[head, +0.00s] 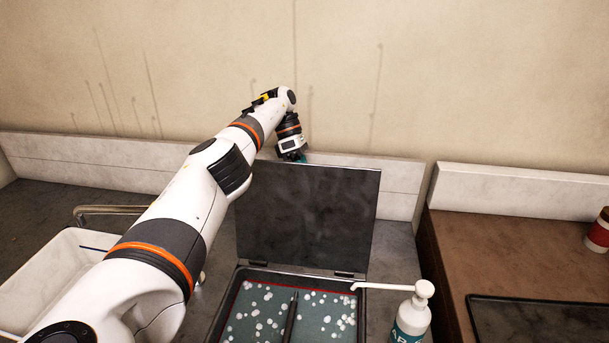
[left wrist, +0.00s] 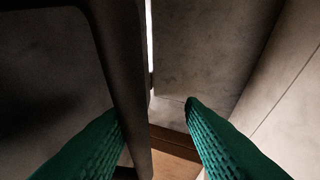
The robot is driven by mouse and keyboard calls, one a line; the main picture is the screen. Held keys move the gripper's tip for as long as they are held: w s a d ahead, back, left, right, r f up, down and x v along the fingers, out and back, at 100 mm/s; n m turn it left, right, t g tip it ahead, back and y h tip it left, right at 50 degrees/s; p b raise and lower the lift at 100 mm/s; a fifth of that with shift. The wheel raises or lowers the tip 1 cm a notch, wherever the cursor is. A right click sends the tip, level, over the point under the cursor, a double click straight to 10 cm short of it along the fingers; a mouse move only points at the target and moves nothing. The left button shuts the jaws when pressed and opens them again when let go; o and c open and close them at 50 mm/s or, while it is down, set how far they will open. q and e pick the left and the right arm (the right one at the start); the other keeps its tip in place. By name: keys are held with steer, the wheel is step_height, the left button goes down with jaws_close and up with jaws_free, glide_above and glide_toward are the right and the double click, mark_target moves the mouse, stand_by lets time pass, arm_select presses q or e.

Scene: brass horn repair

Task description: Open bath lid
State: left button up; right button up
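The bath (head: 240,281) is at the bottom centre of the head view, with a dark rim and bubbly teal liquid inside. Its dark flat lid (head: 308,217) stands almost upright on the hinges along the back edge. My left gripper (head: 300,158) is at the top edge of the lid, with its fingertips mostly hidden behind it. In the left wrist view the green fingers (left wrist: 155,105) are well apart. The lid's dark edge (left wrist: 122,70) passes between them, close to the left finger; I cannot tell if they touch. My right gripper is not in view.
A dark rod (head: 290,318) lies in the bath. A white pump bottle (head: 412,318) stands at its right front, its spout reaching over the rim. A white basin (head: 45,275) is at the left. A brown bench (head: 500,255) with a dark tray (head: 545,318) is at the right.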

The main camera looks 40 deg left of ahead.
arm_select(q)
steer(key=shift+r, duration=0.15)
stand_by(0.4)
step_height(320, 180, up, 10)
steer(key=p, duration=0.1)
steer(key=shift+p, duration=0.35)
stand_by(0.5)
